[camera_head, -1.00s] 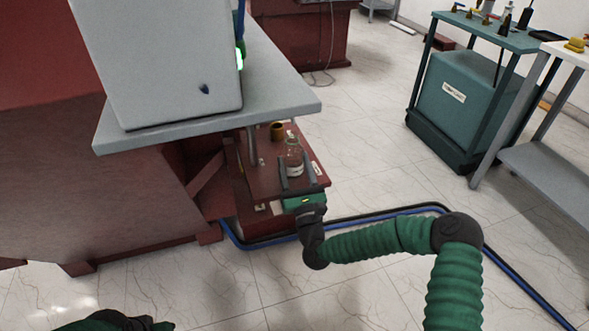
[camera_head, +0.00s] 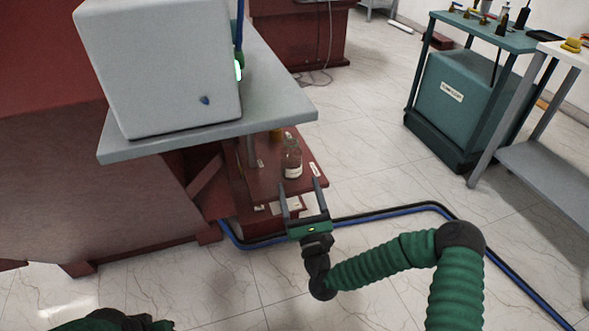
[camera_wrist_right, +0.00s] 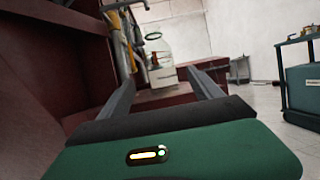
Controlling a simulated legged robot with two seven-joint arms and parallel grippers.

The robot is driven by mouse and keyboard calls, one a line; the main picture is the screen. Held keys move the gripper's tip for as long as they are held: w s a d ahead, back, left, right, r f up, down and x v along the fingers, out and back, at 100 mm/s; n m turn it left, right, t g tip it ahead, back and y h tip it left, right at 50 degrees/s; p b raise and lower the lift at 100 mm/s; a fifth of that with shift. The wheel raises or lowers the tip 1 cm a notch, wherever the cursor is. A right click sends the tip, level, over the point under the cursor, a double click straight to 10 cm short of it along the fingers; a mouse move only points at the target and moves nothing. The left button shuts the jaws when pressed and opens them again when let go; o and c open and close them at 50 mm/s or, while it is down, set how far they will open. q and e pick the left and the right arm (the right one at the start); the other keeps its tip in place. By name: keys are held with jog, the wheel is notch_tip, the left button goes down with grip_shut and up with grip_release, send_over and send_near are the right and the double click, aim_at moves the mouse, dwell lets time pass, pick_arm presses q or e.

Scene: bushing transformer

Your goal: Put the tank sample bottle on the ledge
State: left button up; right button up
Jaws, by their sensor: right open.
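The sample bottle (camera_head: 291,161), clear glass with a pale label and brownish contents, stands upright on the dark red ledge (camera_head: 262,187) below the grey shelf. In the right wrist view the bottle (camera_wrist_right: 161,66) stands beyond my fingertips, between them in the picture. My right gripper (camera_head: 299,184) is open and empty, in front of the bottle and apart from it. It also shows in the right wrist view (camera_wrist_right: 160,78). At the lower left a dark green part of my left arm shows; its jaws cannot be made out.
A grey shelf (camera_head: 270,108) with a white box (camera_head: 160,75) overhangs the ledge. Black and blue hoses (camera_head: 380,213) run along the floor. A teal cart (camera_head: 455,95) stands at the right.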

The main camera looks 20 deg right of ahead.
jog(key=s+a+f+n+g+y, duration=0.45)
jog(key=f+n+g, duration=0.2)
jog(key=n, duration=0.45)
jog(key=s+a+f+n+g+y, duration=0.3)
jog(key=a+f+n+g, duration=0.2)
jog(key=f+n, duration=0.45)
jog(key=s+d+r+n+g+h, duration=0.3)
jog(key=s+d+n+g, duration=0.1)
jog(key=s+n, duration=0.4)
jog(key=s+d+r+n+g+h, duration=0.3)
jog(key=s+d+n, duration=0.3)
jog(key=s+n, duration=0.2)
jog(key=shift+s+r+g, duration=0.5)
jog(key=shift+s+g, duration=0.25)
jog(key=shift+s, duration=0.1)
jog(key=shift+d, duration=0.1)
jog(key=shift+c, duration=0.2)
